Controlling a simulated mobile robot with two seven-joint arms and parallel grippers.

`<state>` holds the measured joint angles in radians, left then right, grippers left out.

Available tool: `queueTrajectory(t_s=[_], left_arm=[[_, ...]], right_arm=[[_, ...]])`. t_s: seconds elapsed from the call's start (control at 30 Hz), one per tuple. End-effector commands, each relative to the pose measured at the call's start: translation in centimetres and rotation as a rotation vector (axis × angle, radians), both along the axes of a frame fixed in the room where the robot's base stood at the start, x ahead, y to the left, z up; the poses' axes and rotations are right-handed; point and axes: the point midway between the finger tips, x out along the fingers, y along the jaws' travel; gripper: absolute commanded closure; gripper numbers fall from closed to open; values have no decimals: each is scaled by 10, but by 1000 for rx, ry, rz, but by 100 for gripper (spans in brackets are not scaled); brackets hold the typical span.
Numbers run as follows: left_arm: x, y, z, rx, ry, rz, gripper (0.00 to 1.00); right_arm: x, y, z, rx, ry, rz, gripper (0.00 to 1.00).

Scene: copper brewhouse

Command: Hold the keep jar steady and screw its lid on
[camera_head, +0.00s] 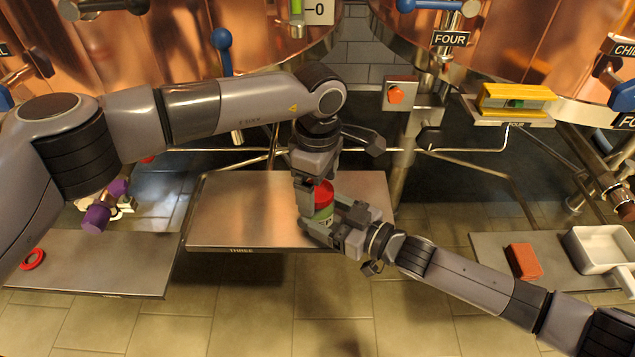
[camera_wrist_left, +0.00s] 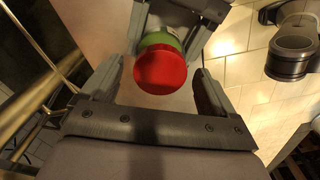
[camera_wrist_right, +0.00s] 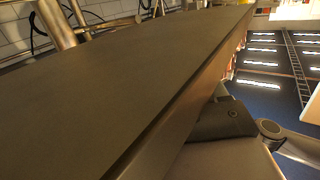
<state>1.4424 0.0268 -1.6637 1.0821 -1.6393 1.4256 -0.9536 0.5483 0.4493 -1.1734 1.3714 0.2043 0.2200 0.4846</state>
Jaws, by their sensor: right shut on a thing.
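The keep jar (camera_head: 323,212) has a green body and is near the right edge of the middle table, partly hidden by my grippers. Its red lid (camera_head: 323,194) is on top; I cannot tell whether it is threaded. In the left wrist view the round lid (camera_wrist_left: 166,72) covers most of the green jar (camera_wrist_left: 162,41). My right gripper (camera_head: 332,228) is shut on the jar body from the right. My left gripper (camera_head: 313,186) points down over the lid, its fingers open on either side with gaps between them and the lid.
The middle table (camera_head: 240,205), marked THREE, is otherwise clear. A left table (camera_head: 100,265) holds a red ring (camera_head: 32,259) and a purple-ended object (camera_head: 97,216). A right table (camera_head: 490,250) holds a red block (camera_head: 523,261) and a white pan (camera_head: 600,248). Copper vessels and pipes stand behind.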

Motion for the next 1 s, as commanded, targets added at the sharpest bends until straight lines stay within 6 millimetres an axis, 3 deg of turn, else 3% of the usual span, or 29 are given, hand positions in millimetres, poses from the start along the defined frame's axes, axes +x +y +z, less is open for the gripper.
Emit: queueTrajectory(t_s=[0.27,0.73,1.0], left_arm=[[0,0,3,0,0,2,12],[0,0,54,0,-1,4,12],[0,0,60,0,1,4,12]], right_arm=[[0,0,0,0,0,1,65],[0,0,0,1,1,0,65],[0,0,0,1,1,0,65]])
